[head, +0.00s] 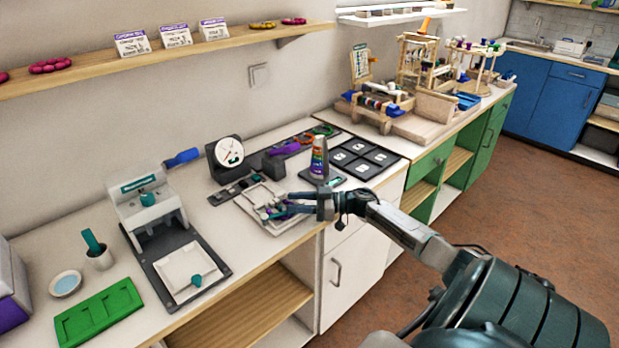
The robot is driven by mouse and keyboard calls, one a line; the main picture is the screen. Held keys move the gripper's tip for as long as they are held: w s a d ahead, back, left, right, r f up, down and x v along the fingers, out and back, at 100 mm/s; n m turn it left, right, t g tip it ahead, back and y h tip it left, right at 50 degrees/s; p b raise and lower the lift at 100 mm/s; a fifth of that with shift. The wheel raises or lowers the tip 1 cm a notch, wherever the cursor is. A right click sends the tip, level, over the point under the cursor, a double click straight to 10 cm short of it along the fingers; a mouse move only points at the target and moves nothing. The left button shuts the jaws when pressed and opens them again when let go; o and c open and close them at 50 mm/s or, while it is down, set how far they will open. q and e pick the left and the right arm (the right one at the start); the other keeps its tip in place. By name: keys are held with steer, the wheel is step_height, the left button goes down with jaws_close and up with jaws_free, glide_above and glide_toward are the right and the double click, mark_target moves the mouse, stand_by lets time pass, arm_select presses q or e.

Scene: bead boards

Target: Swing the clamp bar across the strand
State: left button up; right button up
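My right gripper (282,205) reaches in from the right, over a pale bead board (285,226) near the counter's front edge. Its two dark fingers look spread apart, pointing left. Small teal and purple pieces lie on the board around the fingertips. I cannot tell whether the fingers touch any of them. The clamp bar and the strand cannot be made out; the gripper covers part of the board. My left gripper is not in view.
A dial gauge (229,152) stands behind the board, and a tube bottle (319,158) stands close behind the gripper. A dark tray with white squares (365,160) is to the right. A white press-like device (148,205) and green tray (98,313) are left.

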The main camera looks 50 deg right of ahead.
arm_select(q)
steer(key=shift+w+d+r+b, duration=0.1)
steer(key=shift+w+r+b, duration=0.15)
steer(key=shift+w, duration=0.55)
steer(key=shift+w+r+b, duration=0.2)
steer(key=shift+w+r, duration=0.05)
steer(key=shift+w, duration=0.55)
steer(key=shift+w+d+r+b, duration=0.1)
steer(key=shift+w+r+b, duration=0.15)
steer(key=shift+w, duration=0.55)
arm_select(e)
steer(key=v, duration=1)
steer(key=shift+c, duration=0.2)
